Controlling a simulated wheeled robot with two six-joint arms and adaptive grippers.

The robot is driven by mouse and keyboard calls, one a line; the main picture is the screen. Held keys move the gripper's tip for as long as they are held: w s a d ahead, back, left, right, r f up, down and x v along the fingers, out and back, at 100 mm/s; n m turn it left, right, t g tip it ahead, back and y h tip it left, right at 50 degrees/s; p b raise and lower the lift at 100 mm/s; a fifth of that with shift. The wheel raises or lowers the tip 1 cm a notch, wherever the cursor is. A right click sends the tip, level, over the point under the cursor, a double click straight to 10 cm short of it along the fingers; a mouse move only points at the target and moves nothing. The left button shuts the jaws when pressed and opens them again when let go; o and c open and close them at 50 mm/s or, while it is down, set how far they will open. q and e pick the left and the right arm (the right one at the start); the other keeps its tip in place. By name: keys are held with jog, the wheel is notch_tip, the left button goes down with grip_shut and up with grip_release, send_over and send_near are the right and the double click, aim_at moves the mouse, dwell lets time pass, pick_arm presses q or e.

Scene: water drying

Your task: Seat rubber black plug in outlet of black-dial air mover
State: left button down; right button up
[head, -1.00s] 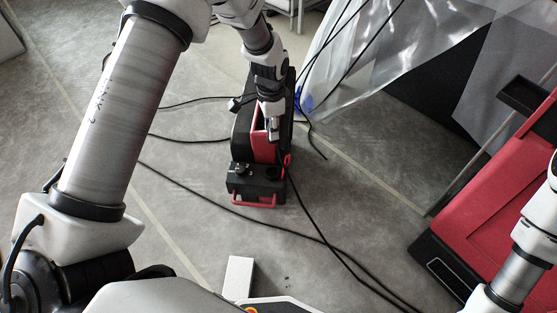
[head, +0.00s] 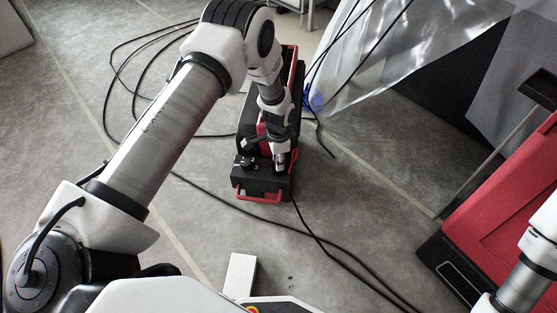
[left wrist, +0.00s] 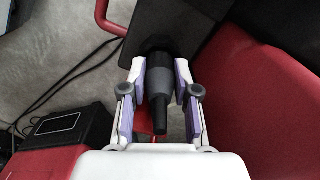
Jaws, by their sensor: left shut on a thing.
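The black and red air mover (head: 262,186) stands on the floor at the centre of the head view. Its black dial (head: 243,163) shows on the front left of its top. My left gripper (head: 280,166) is over the front right of that top. In the left wrist view my left gripper (left wrist: 160,92) is shut on the black rubber plug (left wrist: 157,88), with a finger on each side. The plug's far end meets the dark panel of the air mover (left wrist: 185,20). The outlet is hidden behind the plug, and I cannot tell how deep it sits. My right gripper is out of view.
Black cables (head: 330,250) lie across the grey floor. Clear plastic sheeting (head: 372,60) hangs behind right. A red and black machine (head: 500,215) stands at right. A white block (head: 240,273) lies in front. The floor left of the air mover is mostly clear.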

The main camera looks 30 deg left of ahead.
pick_arm(q)
jog(key=shift+f, duration=0.1)
jog(key=c, duration=0.9)
grip_release()
jog(key=shift+o, duration=0.2)
